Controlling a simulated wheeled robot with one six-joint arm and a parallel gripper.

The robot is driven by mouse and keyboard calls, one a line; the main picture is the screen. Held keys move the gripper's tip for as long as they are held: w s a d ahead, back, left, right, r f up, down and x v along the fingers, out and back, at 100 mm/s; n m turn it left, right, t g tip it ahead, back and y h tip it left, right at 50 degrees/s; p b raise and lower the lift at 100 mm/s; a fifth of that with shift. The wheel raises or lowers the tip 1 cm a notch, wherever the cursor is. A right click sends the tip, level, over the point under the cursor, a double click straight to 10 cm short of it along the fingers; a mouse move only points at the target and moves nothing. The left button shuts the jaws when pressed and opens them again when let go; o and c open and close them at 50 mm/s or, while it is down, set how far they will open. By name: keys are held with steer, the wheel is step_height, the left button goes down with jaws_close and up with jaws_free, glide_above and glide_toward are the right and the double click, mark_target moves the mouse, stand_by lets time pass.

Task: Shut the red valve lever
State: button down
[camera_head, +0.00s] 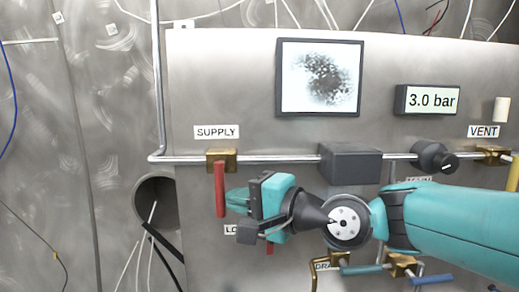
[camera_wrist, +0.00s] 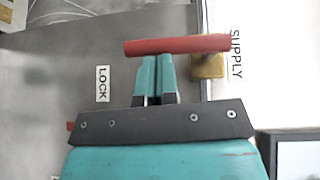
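The red lever (camera_head: 220,190) hangs straight down from a brass valve body (camera_head: 222,158) under the SUPPLY label, across the line of the pipe. In the wrist view the red lever (camera_wrist: 177,45) lies across the picture beside the brass body (camera_wrist: 207,66). My gripper (camera_head: 234,200) is just right of the lever's lower half. In the wrist view its teal fingers (camera_wrist: 156,72) are together with only a thin dark gap, their tips at the lever's edge. The lever is not between them. I cannot tell whether they touch it.
A second red piece (camera_head: 269,249) shows partly below my gripper, near the LOCK label (camera_wrist: 102,84). A grey box (camera_head: 350,163) and dark knob (camera_head: 433,157) sit on the pipe. A 3.0 bar display (camera_head: 428,100) is above. A round wall opening (camera_head: 156,200) lies left.

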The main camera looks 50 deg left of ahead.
steer(key=shift+f, duration=0.15)
steer(key=w+b+v, duration=0.1)
steer(key=b+v, duration=0.1)
steer(key=v, duration=0.4)
steer(key=w+f+b+v, duration=0.1)
steer(key=b+v, duration=0.1)
steer(key=v, duration=0.4)
steer(key=shift+w+r+b, duration=0.15)
steer(key=shift+w+b, duration=0.2)
steer(key=shift+w, duration=0.1)
